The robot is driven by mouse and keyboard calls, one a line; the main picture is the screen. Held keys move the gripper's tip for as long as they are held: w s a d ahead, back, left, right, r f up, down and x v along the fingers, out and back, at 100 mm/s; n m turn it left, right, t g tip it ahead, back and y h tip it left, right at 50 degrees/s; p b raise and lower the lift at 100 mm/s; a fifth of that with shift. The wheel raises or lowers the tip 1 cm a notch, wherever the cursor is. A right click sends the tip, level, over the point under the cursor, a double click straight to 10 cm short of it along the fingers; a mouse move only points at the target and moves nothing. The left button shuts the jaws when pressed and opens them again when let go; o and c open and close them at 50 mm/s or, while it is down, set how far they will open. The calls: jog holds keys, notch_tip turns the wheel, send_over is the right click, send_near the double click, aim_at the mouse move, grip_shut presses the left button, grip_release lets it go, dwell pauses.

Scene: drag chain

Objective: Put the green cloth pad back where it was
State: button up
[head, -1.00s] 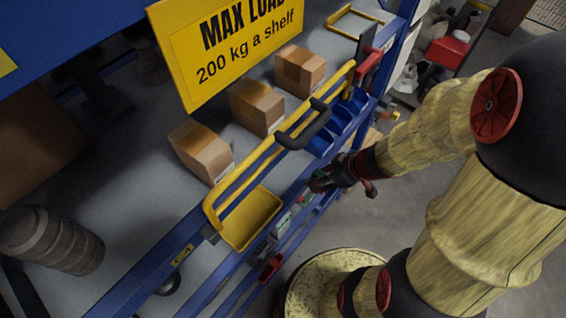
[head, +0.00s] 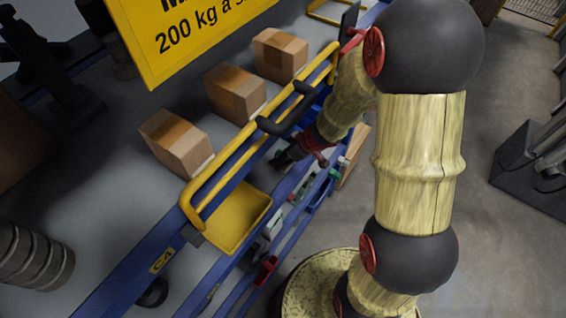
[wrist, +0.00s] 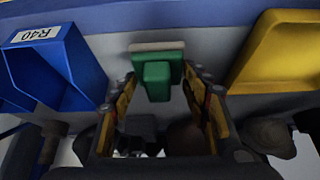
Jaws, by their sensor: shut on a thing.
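My gripper (wrist: 158,75) is shut on the green cloth pad (wrist: 157,80), which sits between its two fingertips in the wrist view. The pad has a green block-like body and a pale strip along its far edge. A pale grey surface with a blue edge lies beyond it; I cannot tell whether the pad touches it. In the head view my gripper (head: 284,158) is at the front of the blue shelf rail, between the yellow tray and the blue bins. The pad cannot be made out there.
A blue bin (wrist: 48,68) marked R40 is left of the pad, and a yellow tray (wrist: 275,55) is right. In the head view, a yellow rail (head: 255,140) with a black handle (head: 287,118) runs above my gripper. Several cardboard boxes (head: 236,92) stand behind.

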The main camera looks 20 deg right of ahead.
notch_tip(320, 180, down, 4)
jog(key=shift+w+r+b, duration=0.15)
jog(key=shift+r+b, duration=0.05)
jog(key=shift+b, duration=0.7)
jog(key=shift+c, duration=0.5)
jog(key=shift+r, duration=0.1)
jog(key=o, duration=1.3)
jog(key=shift+c, duration=0.2)
jog(key=p+v, duration=0.5)
jog(key=v, duration=0.7)
jog(key=shift+p, duration=0.35)
